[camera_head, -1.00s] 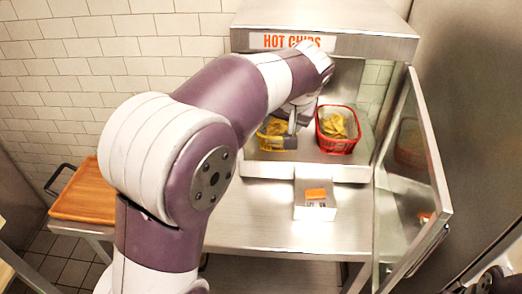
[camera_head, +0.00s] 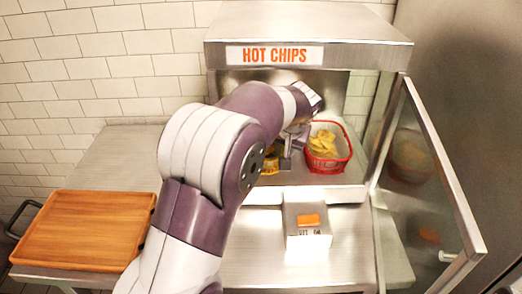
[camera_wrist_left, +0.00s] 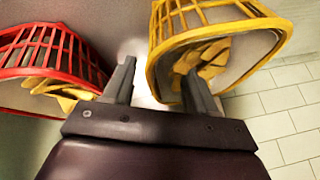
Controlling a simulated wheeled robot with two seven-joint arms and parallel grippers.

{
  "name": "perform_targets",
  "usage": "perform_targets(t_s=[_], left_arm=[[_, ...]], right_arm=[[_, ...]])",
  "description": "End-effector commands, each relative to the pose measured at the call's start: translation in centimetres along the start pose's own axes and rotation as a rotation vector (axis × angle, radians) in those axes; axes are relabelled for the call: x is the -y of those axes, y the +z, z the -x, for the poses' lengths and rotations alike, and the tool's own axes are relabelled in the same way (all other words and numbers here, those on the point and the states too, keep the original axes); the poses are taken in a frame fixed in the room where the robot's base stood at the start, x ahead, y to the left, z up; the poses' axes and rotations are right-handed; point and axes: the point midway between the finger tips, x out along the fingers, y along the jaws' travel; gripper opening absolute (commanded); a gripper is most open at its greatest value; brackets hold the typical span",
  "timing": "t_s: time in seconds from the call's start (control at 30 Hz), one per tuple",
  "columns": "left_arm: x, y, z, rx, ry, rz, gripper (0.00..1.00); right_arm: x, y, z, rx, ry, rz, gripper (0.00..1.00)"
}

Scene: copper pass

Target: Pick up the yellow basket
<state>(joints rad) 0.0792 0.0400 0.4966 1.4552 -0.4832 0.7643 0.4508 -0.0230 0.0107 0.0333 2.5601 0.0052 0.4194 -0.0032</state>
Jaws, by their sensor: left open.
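The yellow basket (camera_head: 269,168) stands in the hot-chips cabinet, mostly hidden behind my left arm in the head view. In the left wrist view the yellow basket (camera_wrist_left: 218,36) shows its wire wall, rim and yellow chips. My left gripper (camera_head: 287,160) is open at the basket. In the left wrist view its fingers (camera_wrist_left: 160,72) lie on either side of the near rim, one over the chips and one outside. I cannot tell whether they touch it. My right gripper is not in view.
A red basket of chips (camera_head: 336,168) stands just right of the yellow one. The cabinet (camera_head: 370,55) has its glass door (camera_head: 430,170) open at right. A small box (camera_head: 307,228) sits in front. An orange-brown tray (camera_head: 85,228) lies at left on the counter.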

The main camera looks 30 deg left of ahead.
Motion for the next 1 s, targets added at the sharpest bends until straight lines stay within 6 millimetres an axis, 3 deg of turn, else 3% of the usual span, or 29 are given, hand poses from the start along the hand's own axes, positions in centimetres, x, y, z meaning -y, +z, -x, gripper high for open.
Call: perform_targets(t_s=[0.13, 0.17, 0.3, 0.33, 0.8, 1.0], left_arm=[[-0.1, 0.1, -0.2, 0.0, 0.0, 0.0, 0.57], [0.0, 0.1, -0.1, 0.0, 0.0, 0.0, 0.51], [-0.1, 0.1, -0.1, 0.001, 0.0, 0.0, 0.05], [-0.1, 0.1, -0.1, 0.002, 0.0, 0.0, 0.0], [-0.1, 0.3, -0.3, 0.008, 0.0, -0.002, 0.0], [0.3, -0.5, 1.0, 0.004, -0.001, -0.002, 0.0]], right_arm=[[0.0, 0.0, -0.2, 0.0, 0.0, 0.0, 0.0], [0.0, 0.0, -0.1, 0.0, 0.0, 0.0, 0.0], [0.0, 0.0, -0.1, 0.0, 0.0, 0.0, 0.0], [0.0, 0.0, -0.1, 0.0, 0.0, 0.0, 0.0], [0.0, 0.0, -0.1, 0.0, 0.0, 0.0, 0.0], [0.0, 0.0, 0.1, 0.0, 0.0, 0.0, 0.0]])
